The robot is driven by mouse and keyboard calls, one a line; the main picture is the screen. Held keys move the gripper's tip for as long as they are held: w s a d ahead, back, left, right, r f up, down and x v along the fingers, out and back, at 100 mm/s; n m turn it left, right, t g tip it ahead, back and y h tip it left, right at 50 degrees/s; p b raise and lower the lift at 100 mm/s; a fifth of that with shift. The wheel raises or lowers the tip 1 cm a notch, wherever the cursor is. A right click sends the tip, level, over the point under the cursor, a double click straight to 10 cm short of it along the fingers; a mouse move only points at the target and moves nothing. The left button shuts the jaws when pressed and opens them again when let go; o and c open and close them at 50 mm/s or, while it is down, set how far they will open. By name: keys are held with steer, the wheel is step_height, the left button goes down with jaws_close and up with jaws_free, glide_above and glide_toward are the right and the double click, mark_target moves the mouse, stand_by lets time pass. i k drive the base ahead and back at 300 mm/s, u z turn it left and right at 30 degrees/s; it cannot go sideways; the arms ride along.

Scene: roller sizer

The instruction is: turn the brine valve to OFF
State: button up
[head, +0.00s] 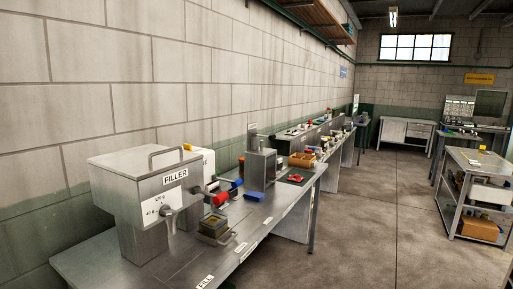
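No part of my gripper shows in the head view. A grey metal box labelled FILLER (138,180) stands on the near end of the long bench at left, with a spout and small knob (170,214) on its front. I cannot tell whether any of these is the brine valve. No brine label or OFF mark is readable.
The bench (105,266) runs along the block wall, with a brass-coloured container (214,227), a blue block (254,196) and a grey metal unit (261,168) on it. A metal table (478,160) stands at right. The concrete floor (385,220) between is clear.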

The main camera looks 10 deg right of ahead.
mark_target(187, 146)
steer(key=z, duration=1.65)
steer(key=i, duration=1.65)
steer(key=u, duration=2.2)
steer(key=i, duration=1.25)
steer(key=z, duration=0.25)
